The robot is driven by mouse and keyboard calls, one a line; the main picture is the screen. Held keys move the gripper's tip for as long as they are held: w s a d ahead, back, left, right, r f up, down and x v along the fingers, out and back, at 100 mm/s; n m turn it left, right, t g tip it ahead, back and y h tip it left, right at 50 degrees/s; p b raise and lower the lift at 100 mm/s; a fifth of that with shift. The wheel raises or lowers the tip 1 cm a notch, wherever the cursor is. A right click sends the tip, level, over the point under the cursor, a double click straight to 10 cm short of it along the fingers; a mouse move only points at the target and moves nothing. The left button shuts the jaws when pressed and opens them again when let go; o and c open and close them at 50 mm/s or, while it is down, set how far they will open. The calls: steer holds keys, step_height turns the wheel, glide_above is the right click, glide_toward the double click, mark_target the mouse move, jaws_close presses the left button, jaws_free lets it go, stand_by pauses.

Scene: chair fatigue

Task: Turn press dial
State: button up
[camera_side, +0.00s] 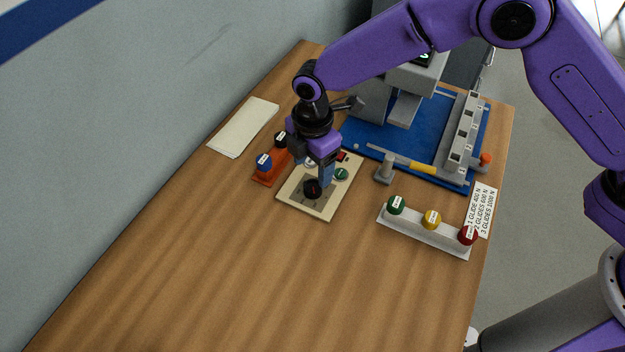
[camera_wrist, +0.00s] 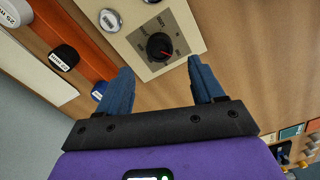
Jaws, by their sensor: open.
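The press dial is a round black knob (camera_side: 312,188) on a grey scale plate of a cream control box. My gripper (camera_side: 318,178) is above the box, pointing down, close to the dial. In the wrist view my gripper (camera_wrist: 160,72) has its two blue fingers spread apart with nothing between them. The dial lies just ahead of the gap between the fingertips. I cannot tell the height of the fingertips over the dial.
The cream box (camera_side: 290,198) also has a green button (camera_side: 341,174). An orange holder (camera_side: 264,182) with blue and black capped pieces is close on its left. A white rack (camera_side: 425,235) with green, yellow and red caps is to the right. The front table is clear.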

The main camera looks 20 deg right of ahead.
mark_target(313, 186)
steer(key=shift+f, duration=3.2)
steer(key=c, duration=1.1)
